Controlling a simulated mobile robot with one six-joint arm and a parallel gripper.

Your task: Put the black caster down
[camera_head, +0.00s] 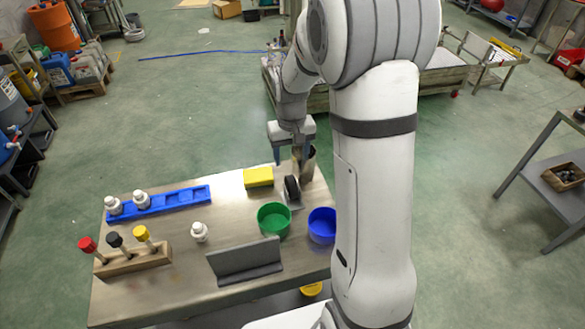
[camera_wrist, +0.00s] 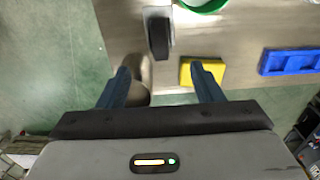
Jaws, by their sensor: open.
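The black caster (camera_head: 292,187), a dark wheel with a light grey plate, rests on the metal table (camera_head: 190,230) near its far right part, between the yellow block and the metal cup. In the wrist view the caster (camera_wrist: 158,37) lies ahead of the fingertips, not between them. My gripper (camera_head: 291,157) is open and empty above the far edge of the table, just behind the caster. Its two blue fingers also show spread apart in the wrist view (camera_wrist: 160,70). No contact with the caster is visible.
A metal cup (camera_head: 308,167) stands close beside the gripper. A yellow block (camera_head: 258,177), green bowl (camera_head: 273,219), blue bowl (camera_head: 322,226) and grey angled holder (camera_head: 245,261) are nearby. A blue tray (camera_head: 175,203) and a wooden rack (camera_head: 130,262) stand at left.

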